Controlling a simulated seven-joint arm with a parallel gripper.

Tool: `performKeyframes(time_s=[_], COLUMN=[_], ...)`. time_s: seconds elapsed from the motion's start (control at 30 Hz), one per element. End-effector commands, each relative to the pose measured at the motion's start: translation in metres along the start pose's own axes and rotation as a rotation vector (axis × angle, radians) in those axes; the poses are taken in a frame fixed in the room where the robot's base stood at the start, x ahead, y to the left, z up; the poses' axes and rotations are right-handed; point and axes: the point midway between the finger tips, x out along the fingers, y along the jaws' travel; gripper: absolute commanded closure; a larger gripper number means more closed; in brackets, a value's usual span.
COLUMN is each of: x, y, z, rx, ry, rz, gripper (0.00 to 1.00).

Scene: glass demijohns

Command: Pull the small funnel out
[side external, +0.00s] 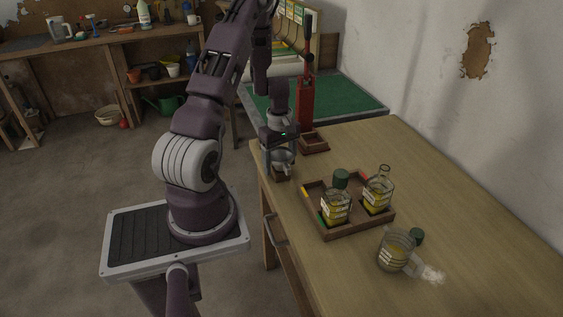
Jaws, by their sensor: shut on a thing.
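My gripper (281,150) is at the left edge of the wooden table, shut on a small grey funnel (283,161). The funnel is partly covered by the fingers. A small brown holder (281,175) shows just under it; I cannot tell whether the funnel's spout is still inside it. Two glass demijohns with yellow liquid stand in a wooden tray (349,231): a front-left one (335,208) and a back-right one with an open neck (378,194). My gripper is to the left of and behind both, apart from them.
Another green cap (341,178) is at the tray. A tall red device (306,100) stands behind my gripper. The table's right side is clear.

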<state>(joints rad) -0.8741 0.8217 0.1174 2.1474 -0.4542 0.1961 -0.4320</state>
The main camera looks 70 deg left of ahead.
Motion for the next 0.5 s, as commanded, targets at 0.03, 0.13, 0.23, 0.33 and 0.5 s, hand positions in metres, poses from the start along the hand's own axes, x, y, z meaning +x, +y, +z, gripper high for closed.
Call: performKeyframes(time_s=[0.03, 0.13, 0.23, 0.33, 0.5], x=[-0.0011, -0.0031, -0.0051, -0.0072, -0.0104], y=[0.0, 0.0001, 0.0002, 0.0003, 0.0001], z=[0.0, -0.0001, -0.0002, -0.0002, 0.0001], rx=[0.0, 0.0, 0.0, 0.0, 0.0], ry=[0.0, 0.001, 0.001, 0.001, 0.0], rz=[0.0, 0.0, 0.001, 0.001, 0.001], gripper=[0.87, 0.87, 0.87, 0.87, 0.87])
